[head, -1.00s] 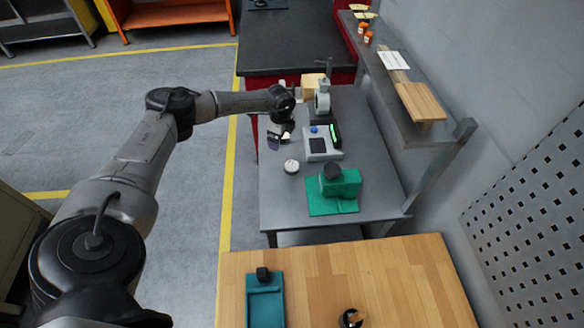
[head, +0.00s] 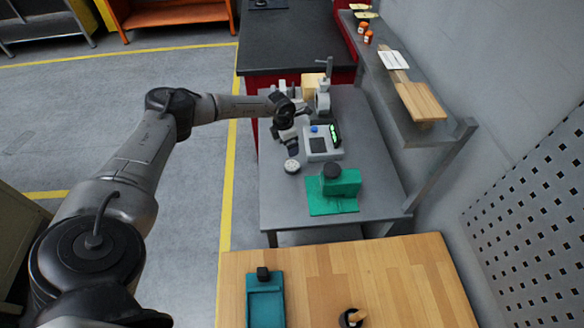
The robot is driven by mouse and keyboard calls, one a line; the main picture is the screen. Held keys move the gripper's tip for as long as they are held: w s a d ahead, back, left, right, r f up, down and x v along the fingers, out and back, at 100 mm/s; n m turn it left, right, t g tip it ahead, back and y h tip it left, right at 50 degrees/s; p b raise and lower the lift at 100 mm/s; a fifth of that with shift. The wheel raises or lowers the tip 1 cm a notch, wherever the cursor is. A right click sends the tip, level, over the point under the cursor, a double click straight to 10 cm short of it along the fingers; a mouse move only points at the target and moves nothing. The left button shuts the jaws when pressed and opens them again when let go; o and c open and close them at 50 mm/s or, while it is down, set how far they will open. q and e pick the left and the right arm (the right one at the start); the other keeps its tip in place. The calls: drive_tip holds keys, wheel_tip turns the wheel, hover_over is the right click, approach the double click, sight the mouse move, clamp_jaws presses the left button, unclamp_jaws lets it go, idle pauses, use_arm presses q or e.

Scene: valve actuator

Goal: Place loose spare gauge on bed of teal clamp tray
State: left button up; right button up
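The loose spare gauge appears to be a small round white-faced disc (head: 291,166) lying on the grey table (head: 285,206). My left gripper (head: 290,151) points down just behind the gauge, close above it. Its fingers are small and dark, so whether they are apart or touch the gauge is unclear. The teal clamp tray (head: 265,306) lies on the wooden bench at the bottom, with a black knob at its far end. Its visible bed is empty, and its near end is cut off by the picture edge. My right gripper is not in view.
A green fixture with a black round top (head: 340,184) stands right of the gauge. A grey device with a lit green display (head: 323,143) stands behind. A black cup (head: 350,319) stands on the wooden bench (head: 400,280). A wall shelf (head: 440,132) overhangs the right side.

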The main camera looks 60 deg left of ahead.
use_arm(q)
drive_tip(key=m, duration=0.1)
drive_tip(key=b, duration=0.1)
hover_over(292, 165)
drive_tip(key=shift+m, duration=0.3)
drive_tip(key=f, duration=0.8)
drive_tip(key=shift+s+a+f, duration=0.1)
drive_tip(key=shift+s+f, duration=0.2)
drive_tip(key=shift+f, duration=0.05)
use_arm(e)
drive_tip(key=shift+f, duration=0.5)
use_arm(q)
drive_tip(key=shift+w+f+b, duration=0.2)
drive_tip(key=shift+f+b, duration=0.35)
drive_tip(key=shift+f, duration=1.95)
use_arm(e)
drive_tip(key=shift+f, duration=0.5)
use_arm(q)
drive_tip(key=shift+r, duration=0.1)
drive_tip(key=c, duration=1.2)
